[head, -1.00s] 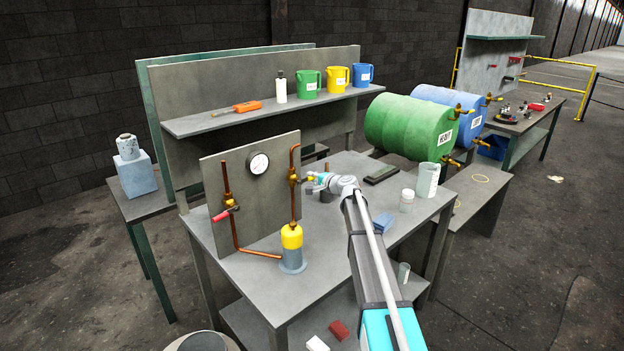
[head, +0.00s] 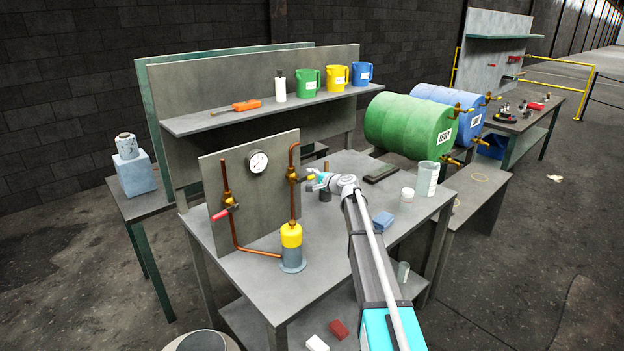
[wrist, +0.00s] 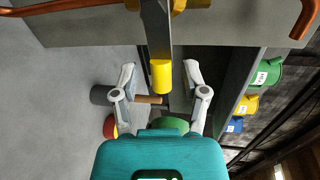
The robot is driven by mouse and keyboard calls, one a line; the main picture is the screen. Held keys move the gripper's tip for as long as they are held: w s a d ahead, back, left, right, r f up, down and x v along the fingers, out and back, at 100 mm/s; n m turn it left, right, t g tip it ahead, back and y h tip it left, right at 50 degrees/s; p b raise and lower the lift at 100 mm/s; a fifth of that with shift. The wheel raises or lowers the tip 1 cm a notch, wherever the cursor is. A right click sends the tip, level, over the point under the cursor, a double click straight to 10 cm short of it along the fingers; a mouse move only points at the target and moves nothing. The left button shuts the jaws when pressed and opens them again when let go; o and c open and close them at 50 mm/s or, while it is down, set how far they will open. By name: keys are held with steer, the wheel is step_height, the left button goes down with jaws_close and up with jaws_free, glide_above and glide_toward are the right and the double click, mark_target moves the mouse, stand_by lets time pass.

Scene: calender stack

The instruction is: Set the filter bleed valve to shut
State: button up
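A grey panel (head: 247,195) on the bench carries copper pipes, a gauge and two valves. The valve (head: 293,177) on the right pipe, above the yellow-topped filter (head: 291,237), is brass. Its yellow-sleeved lever (wrist: 161,76) shows in the wrist view, with its grey arm running up to the valve body. My gripper (wrist: 160,74) is open, one finger on each side of the yellow sleeve, with gaps showing on both sides. In the head view my gripper (head: 314,181) is close beside this valve. The left valve has a red handle (head: 220,215). No valve label is readable.
A shelf (head: 225,119) behind the panel holds a white bottle, an orange-handled tool and several coloured jugs (head: 308,83). A blue block (head: 383,220), a white jar (head: 407,195) and a clear beaker (head: 427,178) stand right of my arm. The front bench top is clear.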

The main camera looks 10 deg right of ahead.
mark_target(309, 177)
steer(key=shift+r, duration=0.1)
stand_by(0.3)
